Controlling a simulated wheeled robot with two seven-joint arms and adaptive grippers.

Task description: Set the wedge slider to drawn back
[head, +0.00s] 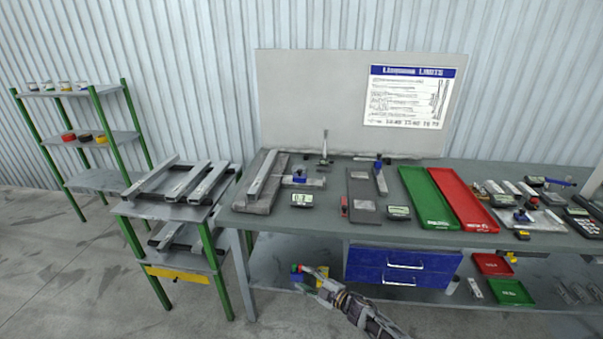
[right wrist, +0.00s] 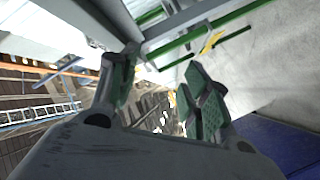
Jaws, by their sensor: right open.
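Several fixtures lie on the runout table (head: 330,225) in the head view, too small to tell which part is the wedge slider. A metal fixture with a blue knob (head: 300,178) lies at the left. A dark plate (head: 362,190) has a small red piece (head: 344,206) at its left edge. My right gripper (head: 308,276) is open in front of and below the table's front edge, apart from these fixtures. In the right wrist view its two green-padded fingers (right wrist: 163,90) stand apart with nothing held between them. My left gripper is not in view.
A green tray (head: 428,198) and a red tray (head: 462,200) lie right of the dark plate. Several small gauges and tools crowd the right end. Blue drawers (head: 400,265) hang under the table. A green-legged rack (head: 172,212) stands close on the left.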

